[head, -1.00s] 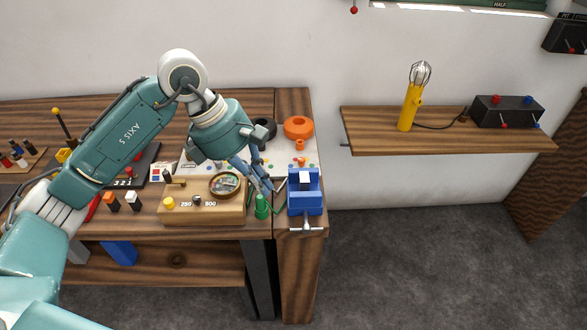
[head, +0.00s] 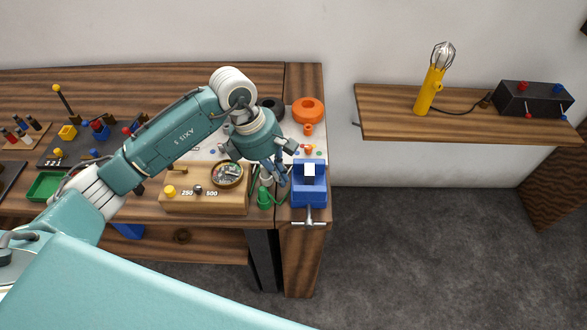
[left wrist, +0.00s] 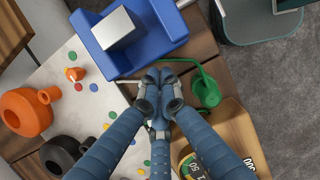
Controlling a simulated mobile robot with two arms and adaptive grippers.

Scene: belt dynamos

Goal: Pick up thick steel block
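The steel block (head: 310,169) is pale grey and sits in the top of the blue vise (head: 309,196) at the right end of the bench. In the left wrist view the block (left wrist: 116,28) rests tilted in the picture within the vise (left wrist: 165,22). My left gripper (head: 281,180) is just left of the vise, apart from the block. In the left wrist view its fingertips (left wrist: 160,78) are together, with nothing seen between them, just below the vise in the picture. My right gripper is not in view.
Orange (head: 308,109) and black (head: 270,106) round parts lie behind. A wall shelf (head: 470,122) holds a yellow lamp (head: 429,92).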

